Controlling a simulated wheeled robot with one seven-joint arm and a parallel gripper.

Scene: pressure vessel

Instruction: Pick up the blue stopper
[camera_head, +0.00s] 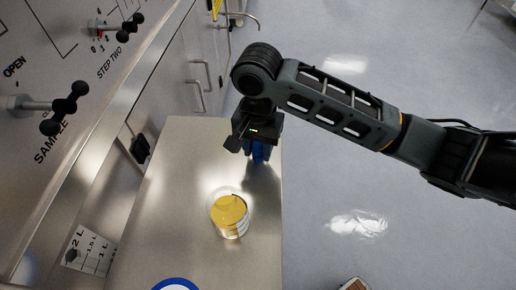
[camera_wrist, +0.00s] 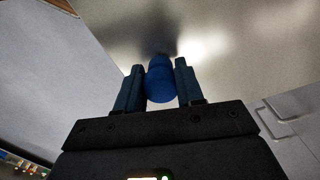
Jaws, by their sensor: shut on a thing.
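The blue stopper (camera_wrist: 160,80) is between the two fingers of my gripper (camera_wrist: 160,88) in the wrist view. The fingers are shut on its sides. In the head view my gripper (camera_head: 258,150) is over the far right part of the metal table, and a bit of the blue stopper (camera_head: 259,153) shows under it, mostly hidden by the gripper. I cannot tell whether the stopper touches the table top.
A clear beaker with yellow contents (camera_head: 230,214) stands on the metal table (camera_head: 180,180), nearer than my gripper. A blue and white round thing (camera_head: 175,285) is at the near edge. A steel panel with black knobs (camera_head: 65,108) rises at the left. Open floor lies right.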

